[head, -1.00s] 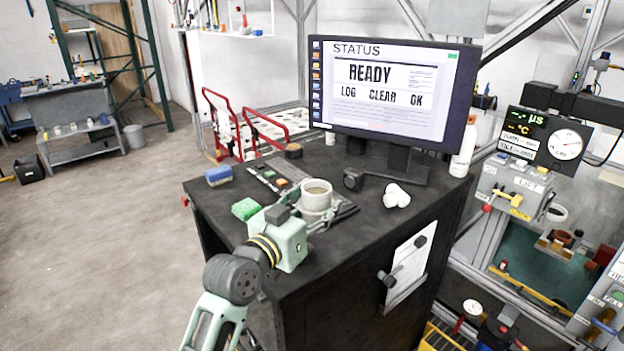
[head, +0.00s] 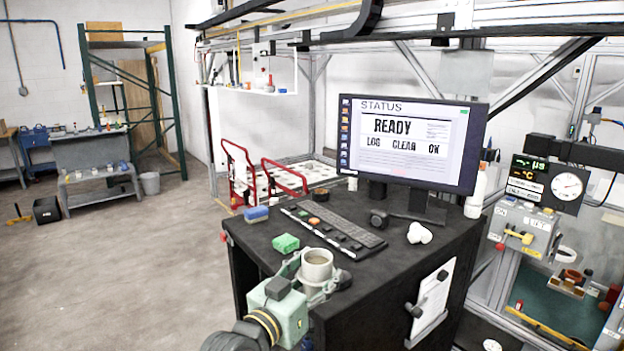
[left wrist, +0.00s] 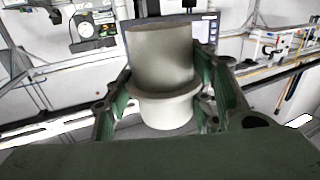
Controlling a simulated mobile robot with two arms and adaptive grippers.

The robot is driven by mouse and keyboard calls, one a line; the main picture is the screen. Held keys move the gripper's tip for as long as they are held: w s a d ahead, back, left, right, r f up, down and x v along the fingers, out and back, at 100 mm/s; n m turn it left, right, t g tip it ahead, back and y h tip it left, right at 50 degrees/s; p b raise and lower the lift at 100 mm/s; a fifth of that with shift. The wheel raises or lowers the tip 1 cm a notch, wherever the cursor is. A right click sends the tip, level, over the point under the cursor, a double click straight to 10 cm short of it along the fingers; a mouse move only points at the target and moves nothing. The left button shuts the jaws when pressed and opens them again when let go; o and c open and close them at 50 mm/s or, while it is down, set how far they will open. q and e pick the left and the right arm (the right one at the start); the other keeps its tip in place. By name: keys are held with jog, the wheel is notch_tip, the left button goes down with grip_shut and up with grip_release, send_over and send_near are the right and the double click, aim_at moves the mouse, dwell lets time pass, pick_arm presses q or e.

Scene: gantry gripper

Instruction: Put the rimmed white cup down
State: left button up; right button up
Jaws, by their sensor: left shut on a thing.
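The rimmed white cup (head: 317,263) is upright near the front left part of the black desk top (head: 388,257). It has a grey-brown inside or content. My left gripper (head: 314,280), pale green, is shut on it, with a finger on either side. In the left wrist view the cup (left wrist: 162,62) stands between the dark green fingers (left wrist: 165,98), its wide rim at their level. I cannot tell whether its base touches the desk. My right gripper is not in view.
A keyboard (head: 335,228), a dark knob-like object (head: 378,219), a white object (head: 419,233) and the monitor (head: 412,145) are also there. Bare desk lies right of the cup.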

pick_arm(q)
jog(key=s+a+f+n+t+y+b, duration=0.1)
jog(key=s+a+f+n+y+b, duration=0.15)
jog(key=s+a+f, duration=0.5)
jog(key=s+a+f+n+t+y+b, duration=0.15)
jog(key=s+f+b, duration=0.3)
jog(key=f, duration=0.55)
jog(key=s+a+f+n+y+b, duration=0.1)
jog(key=s+a+f+y+b, duration=0.1)
jog(key=s+a, duration=0.3)
jog(key=s+a+f+n+y+b, duration=0.1)
jog(key=s+a+f+y+b, duration=0.2)
jog(key=s, duration=0.6)
jog(key=a, duration=0.2)
jog(key=shift+s+a+f+n+y, duration=0.25)
jog(key=shift+a+n+y, duration=0.05)
jog(key=shift+y, duration=0.1)
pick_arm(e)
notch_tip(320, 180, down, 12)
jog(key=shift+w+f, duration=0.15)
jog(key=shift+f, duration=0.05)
pick_arm(q)
jog(key=shift+t, duration=0.25)
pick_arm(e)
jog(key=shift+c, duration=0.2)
